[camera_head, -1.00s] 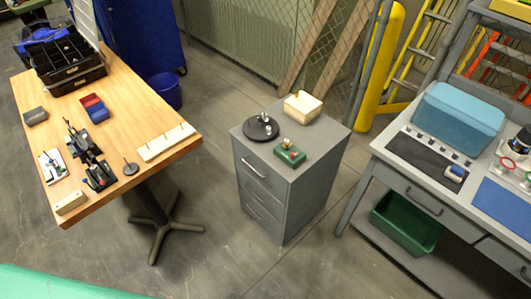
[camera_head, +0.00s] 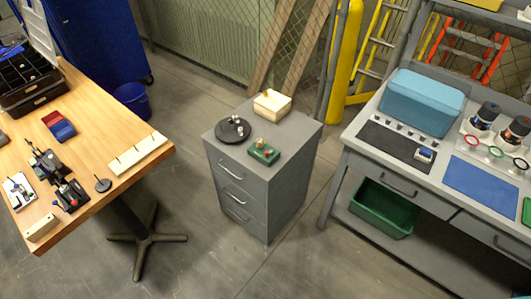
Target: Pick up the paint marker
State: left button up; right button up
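I cannot make out the paint marker for certain in the head view; the small items are too small to tell apart. A grey drawer cabinet (camera_head: 230,167) in the middle carries a black round dish (camera_head: 226,135) with small metallic pieces, a green block (camera_head: 264,153) with small red and metallic parts, and a cream box (camera_head: 272,104). A small white and blue item (camera_head: 424,155) lies on a black mat (camera_head: 385,140) on the right workbench. Neither of my grippers is in view.
The wooden table (camera_head: 90,140) at left holds a black toolbox (camera_head: 30,80), dark fixtures and a cream strip (camera_head: 138,154). The right workbench (camera_head: 350,133) holds a teal case (camera_head: 422,100) and blue mat (camera_head: 484,185). A green bin (camera_head: 380,208) sits below. Floor (camera_head: 270,270) in front is clear.

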aim_at(51, 157)
jog(key=u, duration=1.25)
jog(key=i+l+u, duration=0.1)
jog(key=i+u, duration=0.35)
jog(key=i, duration=0.6)
